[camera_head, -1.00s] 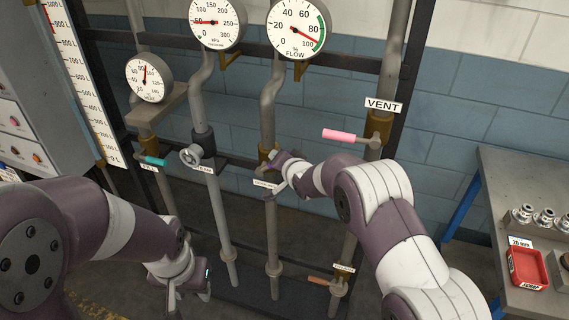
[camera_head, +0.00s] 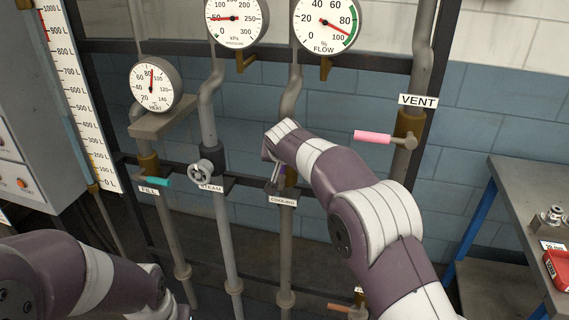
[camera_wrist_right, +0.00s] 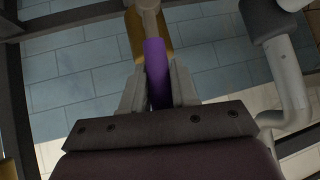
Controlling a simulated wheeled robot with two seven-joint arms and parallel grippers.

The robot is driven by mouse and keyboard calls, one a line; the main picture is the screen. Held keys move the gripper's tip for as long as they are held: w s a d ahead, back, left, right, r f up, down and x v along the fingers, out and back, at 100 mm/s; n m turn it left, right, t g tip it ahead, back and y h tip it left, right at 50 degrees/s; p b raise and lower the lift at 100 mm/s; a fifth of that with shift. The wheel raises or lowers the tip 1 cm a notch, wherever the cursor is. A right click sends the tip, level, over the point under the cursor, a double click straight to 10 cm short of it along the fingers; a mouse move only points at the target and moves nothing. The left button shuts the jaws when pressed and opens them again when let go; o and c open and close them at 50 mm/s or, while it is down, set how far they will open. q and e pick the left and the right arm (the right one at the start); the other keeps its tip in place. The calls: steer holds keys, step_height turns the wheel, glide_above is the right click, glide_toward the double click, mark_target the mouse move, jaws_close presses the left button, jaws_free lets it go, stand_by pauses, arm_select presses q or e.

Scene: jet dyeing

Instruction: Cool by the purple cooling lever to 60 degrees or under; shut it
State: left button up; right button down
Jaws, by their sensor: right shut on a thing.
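The purple cooling lever (camera_wrist_right: 157,72) stands between the two grey fingers of my right gripper (camera_wrist_right: 158,88) in the right wrist view, at a brass valve (camera_wrist_right: 150,28). The gripper is shut on it. In the head view my right gripper (camera_head: 277,180) is at the cooling pipe, just above the COOLING label (camera_head: 283,201), and the wrist hides most of the valve and lever. The heat gauge (camera_head: 153,84) at the left has its red needle pointing almost straight up, near or a little above 80. My left arm enters at the lower left; its gripper is below the picture edge.
A teal fill lever (camera_head: 157,182) and a round steam handwheel (camera_head: 202,171) lie left of the cooling pipe. A pink vent lever (camera_head: 372,137) is to the right, near my forearm. A workbench (camera_head: 530,190) stands at the far right.

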steer(key=shift+a, duration=0.15)
steer(key=shift+w+a+n+h+p, duration=0.1)
steer(key=shift+a+n+h+p, duration=0.2)
steer(key=shift+h+p, duration=0.2)
steer(key=shift+f, duration=0.2)
steer(key=c, duration=1)
jaws_free()
steer(key=shift+o, duration=0.2)
steer(key=shift+w+a, duration=0.1)
steer(key=b+v, duration=0.2)
steer(key=v, duration=1)
steer(key=shift+r+b, duration=0.35)
steer(key=shift+r, duration=0.1)
steer(key=shift+a, duration=0.15)
